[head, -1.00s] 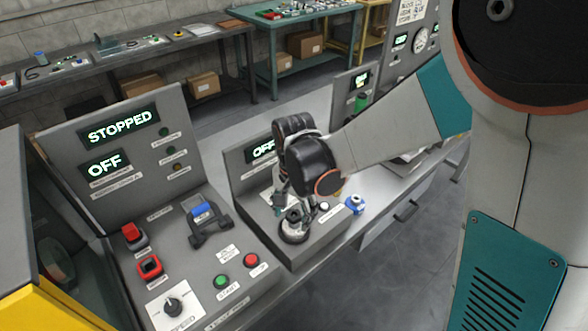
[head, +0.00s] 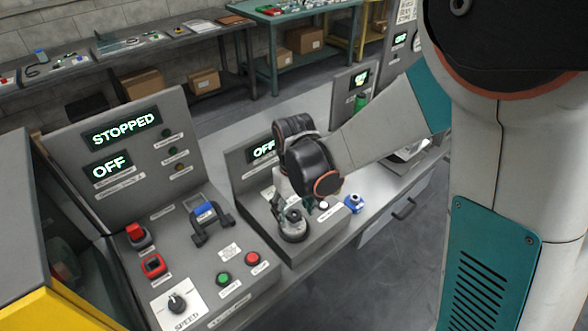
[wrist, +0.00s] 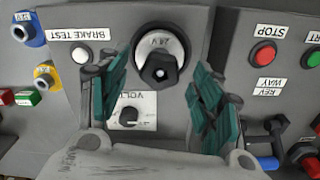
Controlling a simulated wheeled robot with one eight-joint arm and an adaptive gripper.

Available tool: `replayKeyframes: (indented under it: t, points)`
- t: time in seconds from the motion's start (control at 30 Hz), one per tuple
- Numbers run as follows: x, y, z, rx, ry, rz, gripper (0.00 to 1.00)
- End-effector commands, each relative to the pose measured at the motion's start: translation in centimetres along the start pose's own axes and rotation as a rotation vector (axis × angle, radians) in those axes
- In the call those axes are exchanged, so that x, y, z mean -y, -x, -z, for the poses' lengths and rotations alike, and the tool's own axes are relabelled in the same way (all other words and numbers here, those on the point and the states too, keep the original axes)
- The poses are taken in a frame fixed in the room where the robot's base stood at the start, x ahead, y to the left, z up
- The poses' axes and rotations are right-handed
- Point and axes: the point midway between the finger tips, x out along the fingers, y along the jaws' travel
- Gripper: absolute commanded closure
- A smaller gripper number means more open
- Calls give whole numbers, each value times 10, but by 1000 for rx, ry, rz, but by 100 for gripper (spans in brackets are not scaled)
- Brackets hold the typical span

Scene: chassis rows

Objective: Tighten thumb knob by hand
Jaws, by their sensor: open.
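A black knob (wrist: 160,68) with a faceted centre sits on a round silver base marked "24 V" in the wrist view. In the head view the round base (head: 292,232) is at the front of the middle console, partly covered by my gripper. My gripper (wrist: 163,62) is open, its two teal-padded fingers left and right of the knob with visible gaps. No contact shows. In the head view my gripper (head: 284,206) points down over the base, its fingers small and hard to make out.
A small dial labelled "VOLT" (wrist: 130,117) and a white brake test button (wrist: 81,55) are close by. A blue connector (head: 354,203) stands to the right. The left console carries red and green buttons, a blue-gripped lever (head: 205,212) and a speed dial (head: 177,302).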

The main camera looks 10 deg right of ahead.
Motion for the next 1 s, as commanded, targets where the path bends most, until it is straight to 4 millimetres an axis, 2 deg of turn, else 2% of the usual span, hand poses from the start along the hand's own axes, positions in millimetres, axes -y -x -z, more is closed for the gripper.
replayKeyframes:
  t: [0.03,0.1,0.6,0.8,1.0]
  points:
    - [0,18,0,0,1,0,40]
    - [0,31,-1,0,-1,0,40]
    - [0,116,0,0,-4,0,40]
    - [0,131,0,0,-4,0,40]
    - [0,134,0,0,-4,0,40]
